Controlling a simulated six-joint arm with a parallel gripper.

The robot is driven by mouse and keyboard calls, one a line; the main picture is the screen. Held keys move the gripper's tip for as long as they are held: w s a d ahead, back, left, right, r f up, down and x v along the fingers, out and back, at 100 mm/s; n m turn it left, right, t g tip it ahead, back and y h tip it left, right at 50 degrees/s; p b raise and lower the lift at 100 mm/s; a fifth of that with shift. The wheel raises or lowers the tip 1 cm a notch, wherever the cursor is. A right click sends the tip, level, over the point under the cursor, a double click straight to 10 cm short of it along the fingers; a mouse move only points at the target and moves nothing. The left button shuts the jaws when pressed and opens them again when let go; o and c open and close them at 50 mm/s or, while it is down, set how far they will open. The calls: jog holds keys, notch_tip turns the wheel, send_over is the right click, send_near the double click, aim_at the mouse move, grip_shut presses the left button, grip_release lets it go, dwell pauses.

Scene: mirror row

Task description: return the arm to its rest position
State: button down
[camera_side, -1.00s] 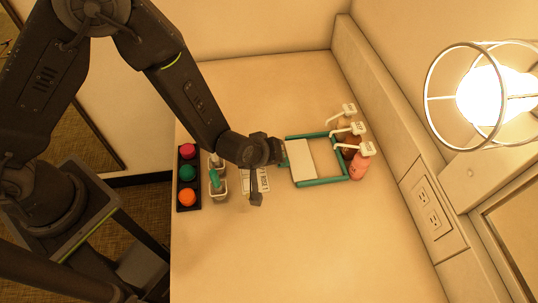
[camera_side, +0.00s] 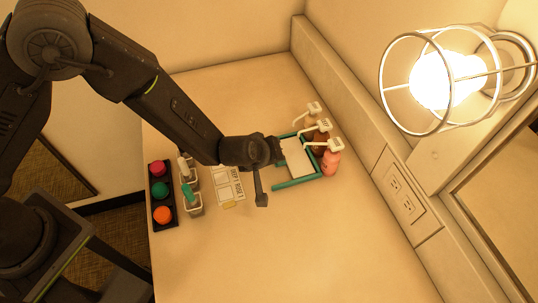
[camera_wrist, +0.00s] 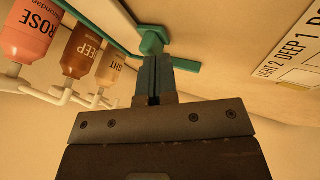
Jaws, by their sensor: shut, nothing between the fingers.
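My gripper (camera_wrist: 154,66) is shut with nothing between its fingers. In the wrist view its fingertips point at a teal knob (camera_wrist: 152,40) on the teal frame; I cannot tell how far apart they are. In the side view the end of my arm is over the table, at the left side of the teal frame (camera_side: 298,183), and hides part of it. A pale panel (camera_side: 297,158) lies within the frame. My fingers are hard to make out in the side view.
Pink (camera_side: 331,163), brown and tan pump bottles stand right of the frame. A printed card (camera_side: 228,186), small brush cups (camera_side: 193,205) and a rack of red, green and orange knobs (camera_side: 162,215) lie left. A caged lamp (camera_side: 445,80) is upper right. The front table is clear.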

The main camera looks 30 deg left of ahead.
jog(key=s+a+r+m+h, duration=0.1)
jog(key=s+a+r+m, duration=0.15)
jog(key=r, duration=0.65)
jog(key=s+a+r+m+h, duration=0.1)
jog(key=s+a+r, duration=0.3)
jog(key=r, duration=0.4)
jog(key=s+a+r+m+h, duration=0.1)
jog(key=s+a+r, duration=0.2)
jog(key=r, duration=0.6)
jog(key=s+a+r+m+g+y, duration=0.1)
jog(key=s+a+r+m+y, duration=0.2)
jog(key=s+a, duration=1.1)
jog(key=shift+a+g+y, duration=0.3)
jog(key=shift+g+y, duration=0.1)
jog(key=shift+y, duration=0.1)
